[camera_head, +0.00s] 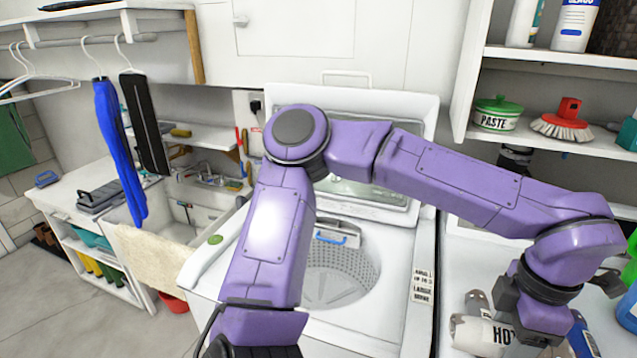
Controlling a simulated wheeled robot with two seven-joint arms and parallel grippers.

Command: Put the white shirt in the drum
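The drum (340,286) is the grey perforated tub of a white top-loading washer (395,280). Its lid (405,110) is raised and its visible part looks empty. I see nothing that is clearly a white shirt. An off-white cloth (155,255) hangs over the sink's front edge; I cannot tell whether it is a shirt. One purple arm of mine crosses in front of the washer and hides part of the lid and drum. Its wrist end points down at the right, over the bottles. Its fingers are not clear. My other gripper does not show.
Bottles, including one marked HOT (482,335), lie below the wrist. Shelves at upper right hold a paste tub (497,118) and a red brush (563,125). A blue garment (120,150) and a black one (145,125) hang at left. Floor at lower left is clear.

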